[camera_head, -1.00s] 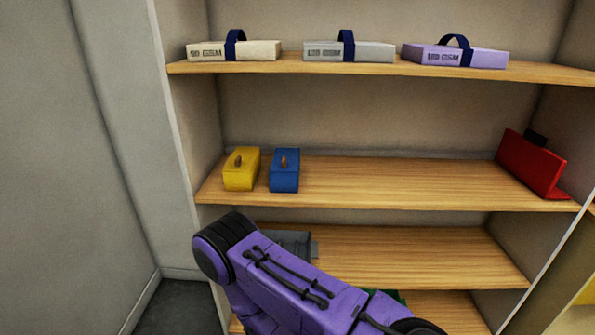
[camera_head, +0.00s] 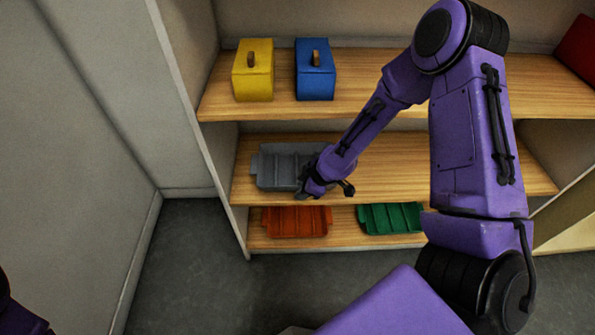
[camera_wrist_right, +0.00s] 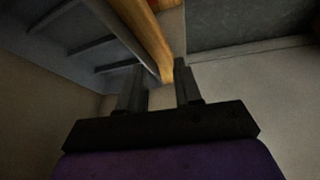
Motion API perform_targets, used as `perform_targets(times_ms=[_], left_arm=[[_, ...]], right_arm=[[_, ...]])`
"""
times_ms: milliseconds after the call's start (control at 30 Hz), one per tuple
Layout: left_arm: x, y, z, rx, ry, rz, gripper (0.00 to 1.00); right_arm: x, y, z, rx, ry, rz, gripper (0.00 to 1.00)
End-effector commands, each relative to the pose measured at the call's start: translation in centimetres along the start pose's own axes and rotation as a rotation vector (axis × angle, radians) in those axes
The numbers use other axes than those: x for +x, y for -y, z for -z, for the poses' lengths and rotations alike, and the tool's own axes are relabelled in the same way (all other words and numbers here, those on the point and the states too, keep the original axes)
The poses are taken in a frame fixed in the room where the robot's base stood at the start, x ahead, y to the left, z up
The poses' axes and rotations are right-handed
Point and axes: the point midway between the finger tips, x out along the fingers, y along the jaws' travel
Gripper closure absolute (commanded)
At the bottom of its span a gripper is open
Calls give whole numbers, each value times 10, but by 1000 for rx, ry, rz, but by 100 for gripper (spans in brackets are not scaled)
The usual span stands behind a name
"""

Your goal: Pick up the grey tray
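The grey tray (camera_head: 280,165) lies on the wooden shelf below the yellow and blue boxes, at its left side. It has a ribbed inside and a tab at its left end; its right end is hidden behind my right gripper (camera_head: 318,183). In the right wrist view the right gripper (camera_wrist_right: 158,80) has its two dark fingers apart, with nothing clearly held between them. The grey tray (camera_wrist_right: 90,45) shows at the upper left there, beside the left finger. I cannot tell whether they touch. My left gripper is out of view.
An orange tray (camera_head: 296,221) and a green tray (camera_head: 390,217) sit on the lowest shelf. A yellow box (camera_head: 253,72) and a blue box (camera_head: 315,72) stand on the shelf above. A red item (camera_head: 580,48) is at the upper right.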

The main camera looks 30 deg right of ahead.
Motion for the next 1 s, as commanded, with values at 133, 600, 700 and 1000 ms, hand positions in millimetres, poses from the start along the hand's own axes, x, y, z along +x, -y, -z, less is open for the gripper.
perform_targets(times_ms=[133, 600, 700, 1000], left_arm=[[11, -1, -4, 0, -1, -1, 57], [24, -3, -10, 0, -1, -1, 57], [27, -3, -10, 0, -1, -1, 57], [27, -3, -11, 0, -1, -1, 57]], right_arm=[[-10, -40, 5, -256, 17, -26, 66], [64, -38, 0, -285, 26, -21, 66], [81, -38, -1, -284, 23, -22, 66], [89, -38, 1, -283, 22, -23, 66]])
